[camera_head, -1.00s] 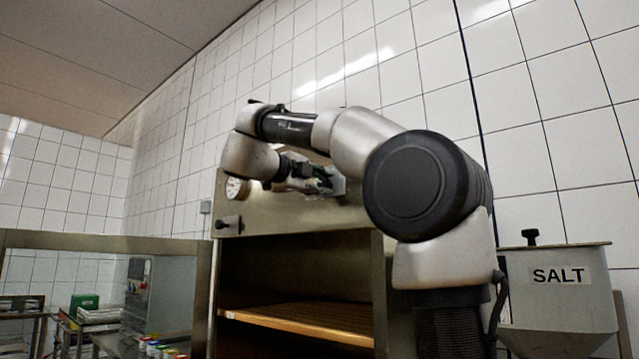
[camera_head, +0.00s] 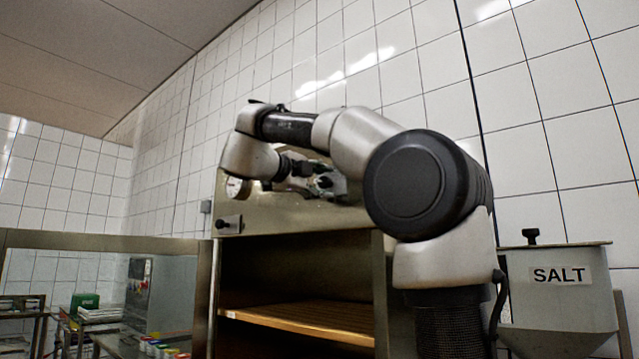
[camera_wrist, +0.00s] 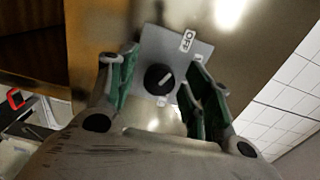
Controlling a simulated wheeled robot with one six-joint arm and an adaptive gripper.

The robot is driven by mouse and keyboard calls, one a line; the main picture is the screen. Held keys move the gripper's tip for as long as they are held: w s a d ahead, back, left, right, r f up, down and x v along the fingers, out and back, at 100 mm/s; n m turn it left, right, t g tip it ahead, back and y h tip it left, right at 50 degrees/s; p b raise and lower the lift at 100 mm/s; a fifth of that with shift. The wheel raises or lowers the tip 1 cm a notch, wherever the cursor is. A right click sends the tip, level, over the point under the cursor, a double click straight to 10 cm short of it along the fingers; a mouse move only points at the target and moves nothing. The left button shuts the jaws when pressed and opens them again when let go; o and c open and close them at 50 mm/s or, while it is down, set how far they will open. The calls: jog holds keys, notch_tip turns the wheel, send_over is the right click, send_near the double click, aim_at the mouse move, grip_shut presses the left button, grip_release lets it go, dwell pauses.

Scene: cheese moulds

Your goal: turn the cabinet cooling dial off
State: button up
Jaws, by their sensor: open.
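The cooling dial (camera_wrist: 158,79) is a round black knob with a white pointer line, on a light grey plate (camera_wrist: 172,55) on the cabinet's metal front. In the wrist view its line points up and right, roughly toward a small white label (camera_wrist: 187,41) whose marking is too small to read surely. My gripper (camera_wrist: 163,72) is open, with green-lined fingers on either side of the knob in the picture. No contact shows, and the remaining gap to the knob is unclear. In the head view my gripper (camera_head: 325,182) is at the cabinet's upper panel and the dial is hidden.
The metal cabinet (camera_head: 300,219) has an open front with a wooden shelf (camera_head: 300,318) inside. A round gauge (camera_head: 234,187) and a black door latch (camera_head: 229,222) are left of my gripper. The open glazed door (camera_head: 100,243) extends left. A salt hopper (camera_head: 556,310) stands right.

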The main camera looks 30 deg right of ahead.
jog(key=v, duration=1.2)
